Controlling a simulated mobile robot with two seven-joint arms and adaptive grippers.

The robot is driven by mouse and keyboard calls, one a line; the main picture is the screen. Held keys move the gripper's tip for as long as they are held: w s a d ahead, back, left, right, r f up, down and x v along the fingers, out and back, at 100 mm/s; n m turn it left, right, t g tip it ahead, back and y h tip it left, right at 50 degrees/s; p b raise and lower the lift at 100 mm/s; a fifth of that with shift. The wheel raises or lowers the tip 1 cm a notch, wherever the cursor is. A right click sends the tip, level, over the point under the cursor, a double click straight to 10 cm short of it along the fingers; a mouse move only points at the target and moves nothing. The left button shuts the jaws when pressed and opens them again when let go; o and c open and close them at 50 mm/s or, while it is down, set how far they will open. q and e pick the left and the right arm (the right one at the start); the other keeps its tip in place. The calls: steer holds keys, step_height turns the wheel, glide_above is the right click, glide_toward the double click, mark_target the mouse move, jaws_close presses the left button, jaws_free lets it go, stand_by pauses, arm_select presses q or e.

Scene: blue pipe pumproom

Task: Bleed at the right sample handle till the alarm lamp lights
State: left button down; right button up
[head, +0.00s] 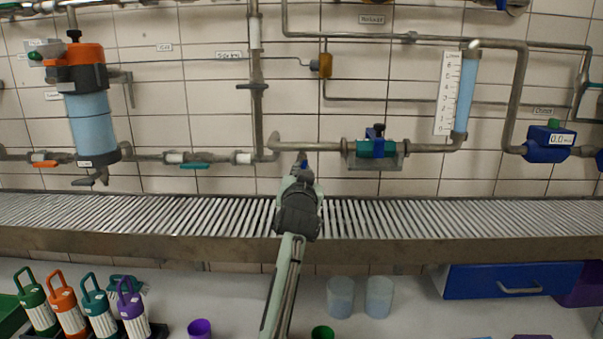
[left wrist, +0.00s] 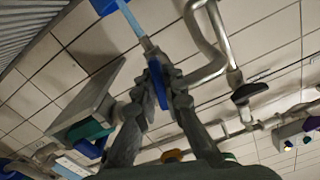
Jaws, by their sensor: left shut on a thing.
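My left gripper (head: 300,174) reaches up over the drain grating to the wall pipe. In the left wrist view its two dark fingers (left wrist: 162,75) are closed on a small blue handle (left wrist: 157,88). The tip of this blue handle (head: 303,163) just shows in the head view, below the pipe bend; the gripper hides the rest. I cannot tell from the labels whether it is the right sample handle. I cannot pick out the alarm lamp for certain; a pale cap (head: 474,44) tops the blue sight tube (head: 466,90). My right gripper is not in view.
A green-and-blue valve (head: 376,148) on a bracket is close right of my gripper. A blue meter (head: 549,143) reads about 0.0. A blue filter housing (head: 90,120) hangs left. The slatted grating (head: 440,215) is clear. Two pale cups (head: 379,297) and coloured cartridges (head: 65,302) stand below.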

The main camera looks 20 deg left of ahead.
arm_select(q)
steer(key=c, duration=1.6)
jaws_free()
step_height(320, 180, up, 10)
